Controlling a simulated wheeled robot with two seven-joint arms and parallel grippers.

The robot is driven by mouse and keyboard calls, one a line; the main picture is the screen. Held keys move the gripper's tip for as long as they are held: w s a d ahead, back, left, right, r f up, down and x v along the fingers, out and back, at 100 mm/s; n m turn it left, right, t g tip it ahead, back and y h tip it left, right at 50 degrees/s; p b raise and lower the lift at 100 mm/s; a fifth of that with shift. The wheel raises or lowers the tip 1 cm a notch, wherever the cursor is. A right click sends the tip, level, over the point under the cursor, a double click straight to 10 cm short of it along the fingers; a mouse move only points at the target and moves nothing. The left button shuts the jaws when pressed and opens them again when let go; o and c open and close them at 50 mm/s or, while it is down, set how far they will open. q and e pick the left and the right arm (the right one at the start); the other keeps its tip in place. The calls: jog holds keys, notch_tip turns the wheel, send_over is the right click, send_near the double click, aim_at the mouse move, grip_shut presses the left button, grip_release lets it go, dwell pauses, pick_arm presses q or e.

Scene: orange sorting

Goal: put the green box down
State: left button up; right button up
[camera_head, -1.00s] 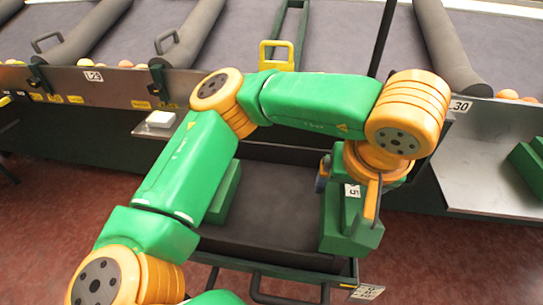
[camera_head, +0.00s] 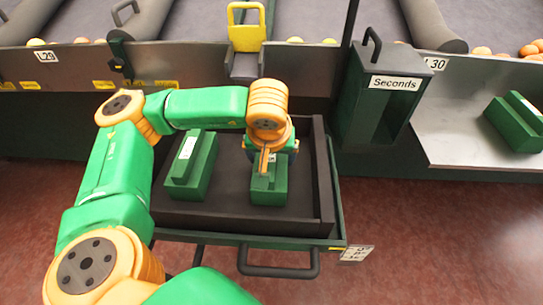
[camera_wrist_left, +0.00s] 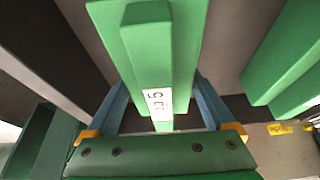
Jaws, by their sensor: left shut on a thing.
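My left gripper (camera_head: 268,158) is shut on a green box (camera_head: 268,190) in the right half of the dark tray (camera_head: 225,214). In the left wrist view the held box (camera_wrist_left: 185,35) lies between the blue fingers, with a white label facing the camera. I cannot tell whether its underside touches the tray floor. A second green box (camera_head: 200,172) stands in the left part of the tray, apart from the held one. It also shows at the right of the left wrist view (camera_wrist_left: 285,60). My right gripper is not in view.
A dark green bin marked "Seconds" (camera_head: 375,110) stands right of the tray. Another green box (camera_head: 515,122) lies on the metal shelf (camera_head: 450,130) at the right. The tray sits on a pulled-out drawer with a handle (camera_head: 280,272). Bare tray floor separates its two boxes.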

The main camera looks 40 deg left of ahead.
pick_arm(q)
jog(key=shift+f, duration=0.2)
jog(key=o, duration=1.4)
jog(key=shift+r, duration=0.3)
jog(key=p+v, duration=0.3)
jog(key=v, duration=0.8)
jog(key=shift+d+r, duration=0.1)
jog(key=shift+r, duration=0.3)
jog(key=shift+s+r, duration=0.1)
jog(key=shift+s, duration=0.05)
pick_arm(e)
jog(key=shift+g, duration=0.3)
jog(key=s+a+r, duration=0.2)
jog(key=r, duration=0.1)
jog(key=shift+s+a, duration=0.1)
